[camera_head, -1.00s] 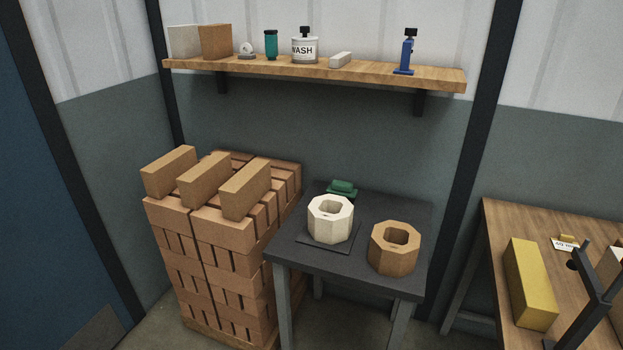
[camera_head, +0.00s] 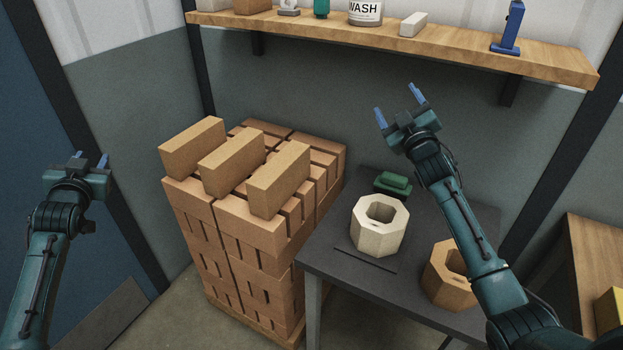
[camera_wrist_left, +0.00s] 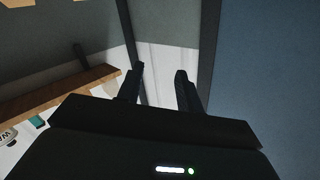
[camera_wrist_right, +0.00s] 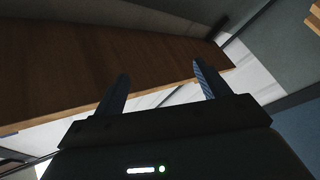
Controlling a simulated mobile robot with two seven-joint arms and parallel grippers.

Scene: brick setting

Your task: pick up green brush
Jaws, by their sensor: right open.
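The green brush (camera_head: 392,184) lies at the back of the dark table (camera_head: 330,250), behind the white octagonal block. It is small in the head view, and I do not see it in either wrist view. My right gripper (camera_head: 399,101) is open and empty, above and behind the brush in the picture, in front of the wall below the shelf. Its fingers also show apart in the right wrist view (camera_wrist_right: 160,92). My left gripper (camera_head: 89,160) is open and empty at the far left, well away from the table. Its fingers show apart in the left wrist view (camera_wrist_left: 160,85).
A white octagonal block (camera_head: 379,226) and a tan one (camera_head: 447,275) stand on the table. A tall brick stack (camera_head: 240,225) is left of it. A wooden shelf (camera_head: 440,51) with several items hangs above. A wooden bench (camera_head: 596,255) is at the right.

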